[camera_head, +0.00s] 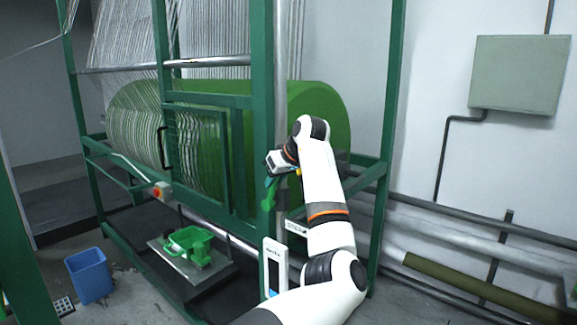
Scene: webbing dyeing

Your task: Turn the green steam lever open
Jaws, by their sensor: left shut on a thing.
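The green steam lever (268,198) is at the near upright of the green machine frame, a little right of the picture's middle. It stands nearly upright, tilted slightly. My left gripper (273,178) is at the lever's upper end and is shut on it. The fingers are small here and partly hidden by the gripper body, so the exact grip is hard to see. My right gripper is not in view.
A large green drum (315,105) with pale webbing strands fills the frame behind the lever. A white labelled panel (275,262) is on the upright below. Pipes (470,235) run along the right wall.

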